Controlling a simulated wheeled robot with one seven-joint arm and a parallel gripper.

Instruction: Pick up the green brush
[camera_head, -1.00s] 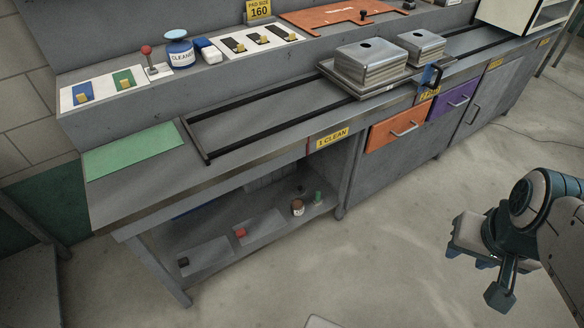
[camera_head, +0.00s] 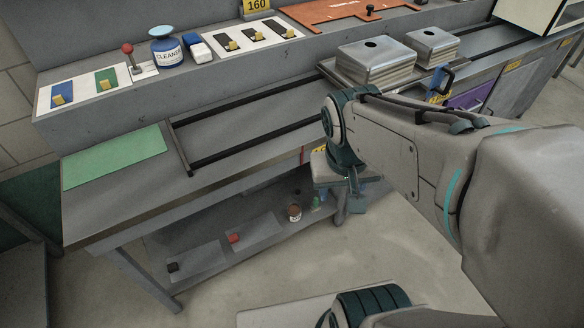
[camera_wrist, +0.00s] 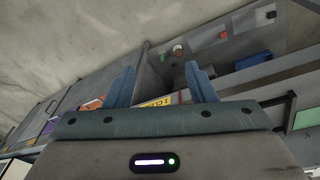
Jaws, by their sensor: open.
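A small green upright item (camera_head: 316,202) stands on the lower shelf, right of a brown jar (camera_head: 294,212). It may be the green brush, but it is too small and partly covered to be sure. My gripper (camera_head: 338,198) is close to it on the right, before the right end of the lower shelf. In the wrist view my gripper (camera_wrist: 162,82) is open, with two blue fingers spread and nothing between them.
A red block (camera_head: 235,238) and a black block (camera_head: 173,267) lie further left on the lower shelf (camera_head: 205,245). The counter above carries a green mat (camera_head: 115,157) and metal boxes (camera_head: 375,65). A shelf leg stands near my gripper. The floor in front is open.

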